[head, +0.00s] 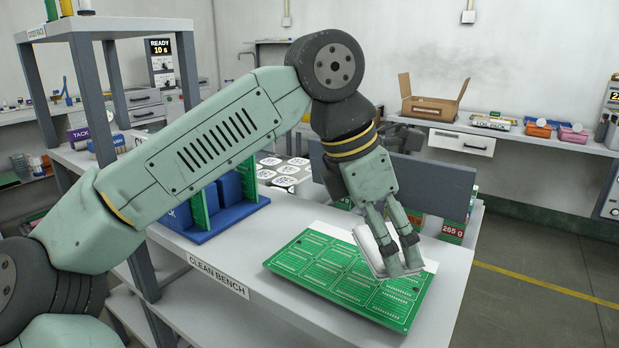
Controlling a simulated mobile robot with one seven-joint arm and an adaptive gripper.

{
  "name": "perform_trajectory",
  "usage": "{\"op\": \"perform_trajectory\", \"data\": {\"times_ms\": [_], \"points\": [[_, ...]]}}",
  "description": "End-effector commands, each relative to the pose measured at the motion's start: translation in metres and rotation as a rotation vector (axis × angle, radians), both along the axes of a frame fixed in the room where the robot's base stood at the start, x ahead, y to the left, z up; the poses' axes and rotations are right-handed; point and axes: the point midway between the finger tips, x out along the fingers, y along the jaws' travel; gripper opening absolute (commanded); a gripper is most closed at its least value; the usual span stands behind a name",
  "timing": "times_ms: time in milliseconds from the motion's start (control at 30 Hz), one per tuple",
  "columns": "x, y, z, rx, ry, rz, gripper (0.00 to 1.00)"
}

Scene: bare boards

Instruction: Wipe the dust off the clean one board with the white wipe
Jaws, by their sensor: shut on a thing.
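A green board (318,271) lies flat on the clean bench, partly over a white sheet (343,244). My gripper (397,268) is over the right part of the board, pointing down. It is shut on a white wipe (366,246), which shows as a pale pad beside the fingers. The wipe looks low over the board; I cannot tell whether it touches. The fingers and wipe hide part of the board's right side. No dust can be made out on the board from this view.
A blue rack (235,214) with green boards stands to the left on the bench. A grey panel (430,185) rises behind my gripper. The bench's front edge carries a "CLEAN BENCH" label (217,275). An open cardboard box (432,106) sits on the back counter.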

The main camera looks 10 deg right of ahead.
Motion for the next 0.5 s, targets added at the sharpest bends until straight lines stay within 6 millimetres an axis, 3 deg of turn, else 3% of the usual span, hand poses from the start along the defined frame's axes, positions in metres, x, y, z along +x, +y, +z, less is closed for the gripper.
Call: {"op": "perform_trajectory", "data": {"times_ms": [233, 500], "points": [[-0.007, -0.005, 0.027, 0.0, 0.0, -0.005, 0.6], [-0.01, -0.008, 0.034, -0.001, 0.0, -0.008, 0.6]]}}
